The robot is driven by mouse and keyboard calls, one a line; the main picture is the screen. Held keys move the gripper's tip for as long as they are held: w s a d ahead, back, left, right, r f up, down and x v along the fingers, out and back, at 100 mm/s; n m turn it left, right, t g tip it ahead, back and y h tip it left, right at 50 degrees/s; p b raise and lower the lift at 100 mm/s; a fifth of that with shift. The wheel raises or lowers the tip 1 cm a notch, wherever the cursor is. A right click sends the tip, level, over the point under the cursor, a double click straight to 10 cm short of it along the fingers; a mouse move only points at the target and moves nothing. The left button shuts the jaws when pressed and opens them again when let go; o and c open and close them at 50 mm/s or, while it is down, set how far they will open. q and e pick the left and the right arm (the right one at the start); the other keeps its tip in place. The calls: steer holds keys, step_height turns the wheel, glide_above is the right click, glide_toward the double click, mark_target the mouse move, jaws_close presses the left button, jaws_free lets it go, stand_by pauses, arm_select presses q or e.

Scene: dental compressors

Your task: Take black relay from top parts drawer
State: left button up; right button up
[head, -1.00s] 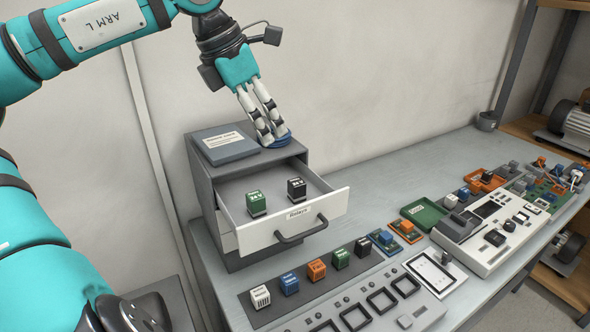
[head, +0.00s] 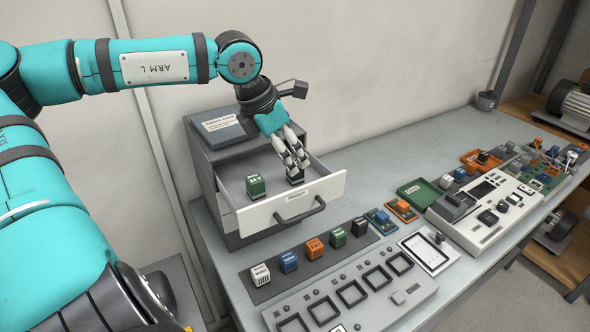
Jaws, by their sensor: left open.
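The top parts drawer (head: 322,190) of the grey cabinet stands pulled open. A green relay (head: 256,186) sits upright in its left part. The black relay (head: 296,180) is in its right part, and its upper part is mostly hidden behind my left gripper's fingers. My left gripper (head: 293,163) is open, with its fingers pointing down at the black relay. I cannot tell whether the fingers touch it. My right gripper is not in view.
A book or manual (head: 222,128) lies on the cabinet top. In front of the drawer, a dark strip (head: 325,262) holds several coloured relays. A grey panel with square sockets (head: 352,295) lies nearer. A green tray (head: 418,193) and a white device (head: 486,213) stand to the right.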

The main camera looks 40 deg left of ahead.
arm_select(q)
steer(key=shift+p+x, duration=0.7)
steer(key=shift+x, duration=1.7)
steer(key=shift+a, duration=0.1)
steer(key=shift+r, duration=0.1)
jaws_close()
